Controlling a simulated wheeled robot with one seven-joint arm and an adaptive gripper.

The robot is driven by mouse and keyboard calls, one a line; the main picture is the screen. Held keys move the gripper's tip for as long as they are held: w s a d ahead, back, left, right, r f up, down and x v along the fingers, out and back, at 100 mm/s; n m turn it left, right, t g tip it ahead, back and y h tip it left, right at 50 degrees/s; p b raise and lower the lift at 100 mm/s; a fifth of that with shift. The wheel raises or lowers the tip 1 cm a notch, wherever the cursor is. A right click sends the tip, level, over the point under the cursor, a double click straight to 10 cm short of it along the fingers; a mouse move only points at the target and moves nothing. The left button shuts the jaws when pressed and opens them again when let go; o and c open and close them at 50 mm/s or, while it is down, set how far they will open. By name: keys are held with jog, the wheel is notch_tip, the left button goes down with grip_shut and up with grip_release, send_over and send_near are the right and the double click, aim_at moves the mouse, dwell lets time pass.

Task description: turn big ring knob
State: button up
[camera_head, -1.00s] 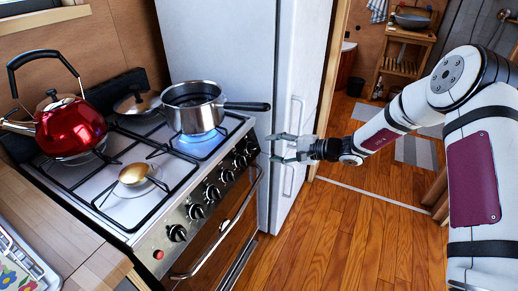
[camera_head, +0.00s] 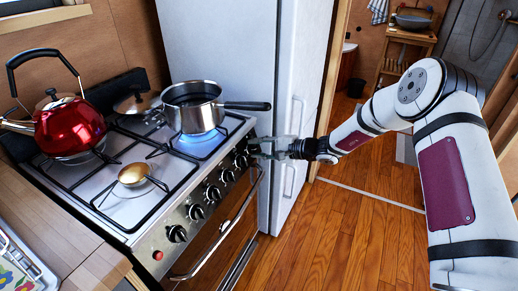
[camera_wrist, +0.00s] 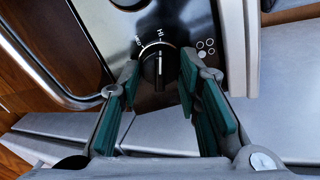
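The stove (camera_head: 150,205) has a row of black knobs along its front panel. In the wrist view a black knob (camera_wrist: 157,66) with a white pointer line faces me, with "HI" printed above it and a burner mark of circles to its right. My gripper (camera_wrist: 160,78) is open, with one teal-padded finger on each side of this knob and gaps visible. In the head view my gripper (camera_head: 260,148) is at the far right end of the knob row; the knob there is partly hidden. A blue flame (camera_head: 203,143) burns under the pot.
A steel pot (camera_head: 193,107) with its handle pointing right sits on the lit burner. A red kettle (camera_head: 70,128) stands at the back left. The oven handle (camera_head: 218,240) runs below the knobs. The white fridge (camera_head: 225,55) stands close beside the stove. Floor to the right is clear.

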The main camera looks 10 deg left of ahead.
jog(key=shift+m, duration=0.3)
jog(key=shift+s+f+m, duration=0.1)
jog(key=shift+m, duration=3.15)
jog(key=shift+s+f+m, duration=0.1)
jog(key=shift+m, duration=3.45)
jog(key=o, duration=1.1)
jog(key=shift+r, duration=0.1)
jog(key=v, duration=1.2)
jog(key=shift+r, duration=0.1)
